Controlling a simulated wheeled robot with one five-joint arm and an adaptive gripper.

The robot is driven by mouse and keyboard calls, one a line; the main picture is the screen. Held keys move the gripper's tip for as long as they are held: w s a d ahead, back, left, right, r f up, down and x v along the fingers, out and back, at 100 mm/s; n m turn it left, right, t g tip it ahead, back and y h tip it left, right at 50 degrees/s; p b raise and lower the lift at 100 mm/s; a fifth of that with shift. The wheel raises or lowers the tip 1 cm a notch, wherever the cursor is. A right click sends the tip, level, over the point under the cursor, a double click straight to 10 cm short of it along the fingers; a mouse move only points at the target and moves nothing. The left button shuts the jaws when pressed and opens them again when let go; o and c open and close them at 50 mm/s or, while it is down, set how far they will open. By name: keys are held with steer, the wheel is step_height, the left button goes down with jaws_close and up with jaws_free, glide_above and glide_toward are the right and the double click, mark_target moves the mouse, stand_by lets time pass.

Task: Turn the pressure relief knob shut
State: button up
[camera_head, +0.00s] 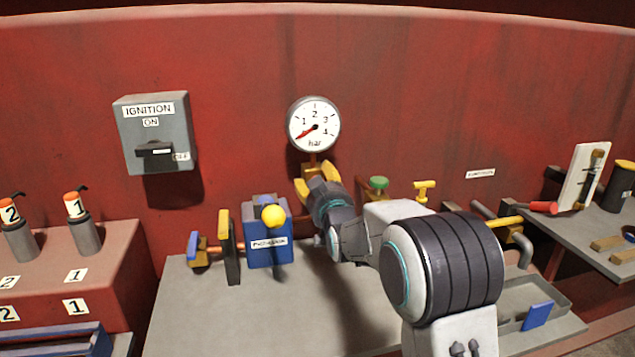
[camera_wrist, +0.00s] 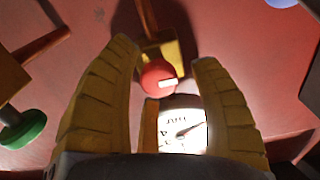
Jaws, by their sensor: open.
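A round red knob (camera_wrist: 157,77) with a white mark sits on a brass block (camera_wrist: 165,52) in the wrist view. No label naming it as the pressure relief knob is legible. My gripper (camera_wrist: 168,58) is open, with its yellow fingers on either side of the knob and apart from it. In the head view my gripper (camera_head: 317,180) is just below the pressure gauge (camera_head: 314,124), and the arm hides the red knob. The gauge needle points to the lower left, below the 1. The gauge also shows in the wrist view (camera_wrist: 183,128), partly covered.
A green knob (camera_head: 377,184) and a yellow tee handle (camera_head: 424,190) stand right of my gripper. A blue box (camera_head: 262,252) with a yellow ball (camera_head: 272,216) stands left. An ignition switch box (camera_head: 157,135) is on the red wall. The grey bench (camera_head: 215,315) is clear in front.

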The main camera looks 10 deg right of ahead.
steer(key=shift+c, duration=0.3)
steer(key=shift+r, duration=0.1)
jaws_close()
